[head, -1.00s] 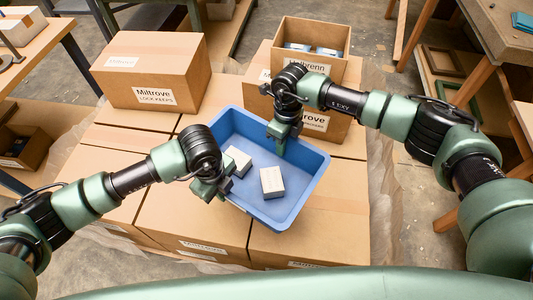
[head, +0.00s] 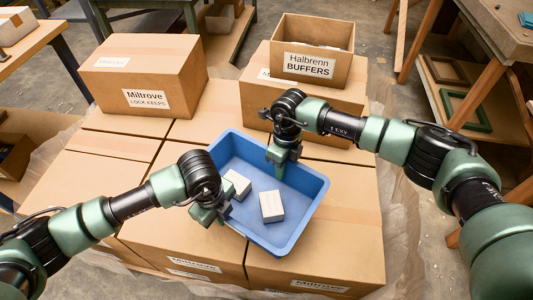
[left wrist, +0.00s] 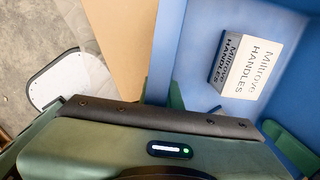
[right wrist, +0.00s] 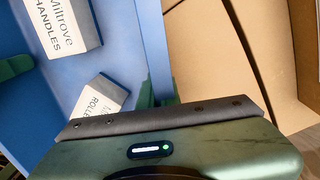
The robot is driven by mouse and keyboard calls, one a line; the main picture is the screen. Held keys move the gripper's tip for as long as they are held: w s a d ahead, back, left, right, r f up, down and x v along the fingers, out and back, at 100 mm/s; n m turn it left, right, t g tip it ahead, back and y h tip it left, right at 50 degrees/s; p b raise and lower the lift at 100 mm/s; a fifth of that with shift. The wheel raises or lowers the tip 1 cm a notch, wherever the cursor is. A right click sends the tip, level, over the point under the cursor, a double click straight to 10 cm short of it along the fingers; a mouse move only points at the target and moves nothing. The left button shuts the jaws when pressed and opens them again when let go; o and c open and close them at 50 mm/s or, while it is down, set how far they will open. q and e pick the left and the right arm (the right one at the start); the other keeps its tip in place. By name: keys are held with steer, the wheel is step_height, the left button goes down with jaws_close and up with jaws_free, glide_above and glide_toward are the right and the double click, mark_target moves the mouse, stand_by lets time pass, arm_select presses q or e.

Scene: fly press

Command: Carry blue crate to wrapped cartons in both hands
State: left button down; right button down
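The blue crate (head: 304,216) is over the wrapped cartons (head: 200,225), open side up, with a white-and-grey Miltrove box (head: 272,206) and a second such box (head: 236,185) inside. My left gripper (head: 222,213) is closed on the crate's near left rim. My right gripper (head: 279,170) is closed on the opposite rim. The crate wall (left wrist: 165,70) runs between the fingers in the left wrist view, and likewise the wall (right wrist: 152,50) in the right wrist view. Whether the crate's underside touches the cartons is hidden.
A closed Miltrove carton (head: 150,75) stands on the stack at the back left. An open Halbrenn Buffers carton (head: 312,66) stands on another at the back right. A workbench (head: 500,40) is at the right and a table (head: 35,45) at the left.

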arm_select(q)
steer(key=shift+f, duration=0.15)
arm_select(e)
steer(key=shift+w+f, duration=0.1)
steer(key=shift+w, duration=0.05)
